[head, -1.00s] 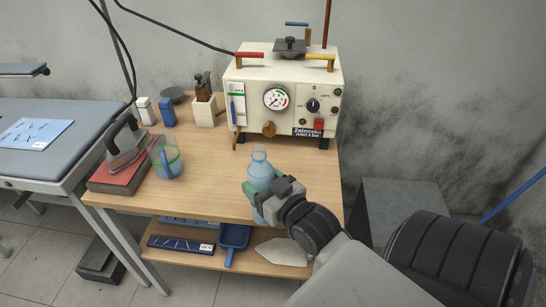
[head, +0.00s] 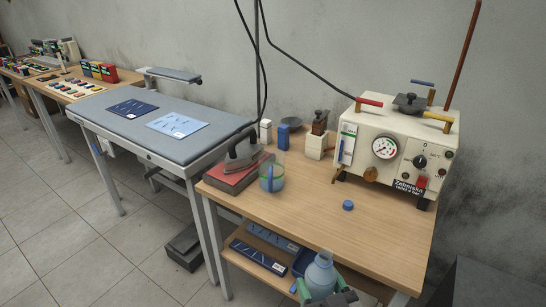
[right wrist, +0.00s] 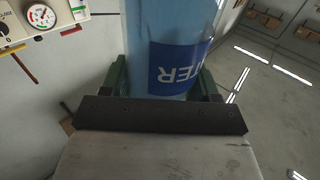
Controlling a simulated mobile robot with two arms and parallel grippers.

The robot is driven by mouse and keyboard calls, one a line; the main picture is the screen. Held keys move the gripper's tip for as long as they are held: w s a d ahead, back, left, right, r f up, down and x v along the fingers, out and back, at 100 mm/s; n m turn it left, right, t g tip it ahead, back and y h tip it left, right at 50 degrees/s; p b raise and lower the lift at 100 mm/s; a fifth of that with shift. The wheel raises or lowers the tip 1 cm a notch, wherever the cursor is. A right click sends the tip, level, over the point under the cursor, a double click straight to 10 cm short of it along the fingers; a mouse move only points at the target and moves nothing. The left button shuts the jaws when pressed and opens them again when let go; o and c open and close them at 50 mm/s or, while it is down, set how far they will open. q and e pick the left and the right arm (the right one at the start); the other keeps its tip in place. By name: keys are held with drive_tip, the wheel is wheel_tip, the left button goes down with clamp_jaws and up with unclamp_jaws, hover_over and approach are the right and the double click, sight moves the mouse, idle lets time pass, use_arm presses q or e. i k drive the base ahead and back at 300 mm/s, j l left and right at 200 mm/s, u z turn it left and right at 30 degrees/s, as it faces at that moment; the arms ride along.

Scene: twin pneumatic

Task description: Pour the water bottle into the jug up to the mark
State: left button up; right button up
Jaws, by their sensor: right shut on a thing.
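The clear blue water bottle (head: 320,272) is upright in my right gripper (head: 325,294), at the bottom of the head view in front of the table's front edge. In the right wrist view, the gripper's green fingers (right wrist: 160,95) are shut around the bottle (right wrist: 160,25), whose blue label (right wrist: 178,66) appears upside down. The clear jug (head: 272,177) stands on the table farther back and left, apart from the bottle. It has a blue handle and a green band that may be the mark. My left gripper is out of view.
An iron (head: 243,151) on a red block (head: 236,176) is just left of the jug. A blue cap (head: 348,205) lies on the wooden table (head: 330,230). The cream steam unit (head: 400,150) stands at the back right. A lower shelf holds blue packs (head: 258,261).

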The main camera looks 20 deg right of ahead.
sight(271, 160)
drive_tip(key=i+j+z, duration=0.3)
drive_tip(key=i+j, duration=0.15)
drive_tip(key=j, duration=0.25)
drive_tip(key=i+j+z, duration=0.15)
drive_tip(key=j, duration=0.25)
drive_tip(key=i+j+z, duration=0.15)
drive_tip(key=j, duration=0.3)
drive_tip(key=i+l, duration=0.05)
drive_tip(key=i, duration=0.05)
